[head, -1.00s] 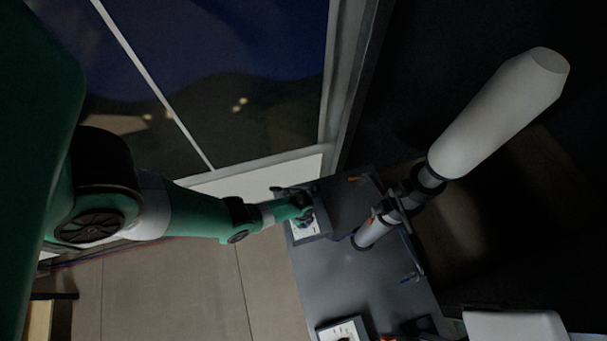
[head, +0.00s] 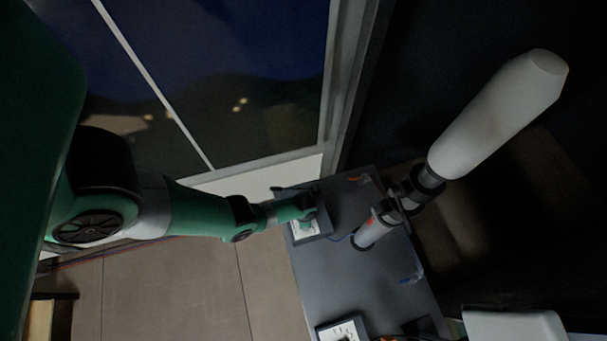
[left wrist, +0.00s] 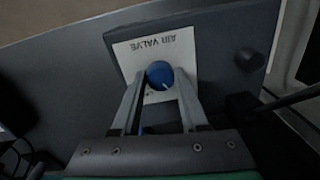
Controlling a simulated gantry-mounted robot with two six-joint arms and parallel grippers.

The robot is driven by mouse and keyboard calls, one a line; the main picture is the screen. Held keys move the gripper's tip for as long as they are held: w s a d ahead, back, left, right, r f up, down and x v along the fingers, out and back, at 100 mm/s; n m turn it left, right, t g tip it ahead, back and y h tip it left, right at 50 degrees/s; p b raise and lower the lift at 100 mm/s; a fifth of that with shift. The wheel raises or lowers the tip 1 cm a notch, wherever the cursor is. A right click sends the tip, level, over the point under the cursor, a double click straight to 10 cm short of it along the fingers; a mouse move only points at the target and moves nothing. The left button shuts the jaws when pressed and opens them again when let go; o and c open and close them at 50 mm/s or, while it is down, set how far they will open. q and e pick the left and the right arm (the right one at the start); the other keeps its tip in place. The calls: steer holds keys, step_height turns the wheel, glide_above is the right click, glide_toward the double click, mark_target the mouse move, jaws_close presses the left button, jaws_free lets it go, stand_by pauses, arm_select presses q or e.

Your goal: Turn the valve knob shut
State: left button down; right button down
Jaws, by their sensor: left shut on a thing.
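The valve knob (left wrist: 159,74) is a round blue knob on a white plate (left wrist: 182,49) lettered "AIR VALVE", which appears upside down in the left wrist view. A small pale mark shows on the knob's lower right edge. My left gripper (left wrist: 160,88) has its two grey fingers on either side of the knob and is shut on it. In the head view my left gripper (head: 307,212) is over the plate (head: 306,229) at the bench's far left corner, and the knob is hidden. My right gripper is not in view.
The plate is on a dark grey bench (head: 375,275). Another white panel (head: 342,330) is at the near edge. A window frame is behind the bench.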

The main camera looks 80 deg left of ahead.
arm_select(q)
steer(key=shift+n, duration=1.7)
steer(key=shift+c, duration=2.2)
jaws_free()
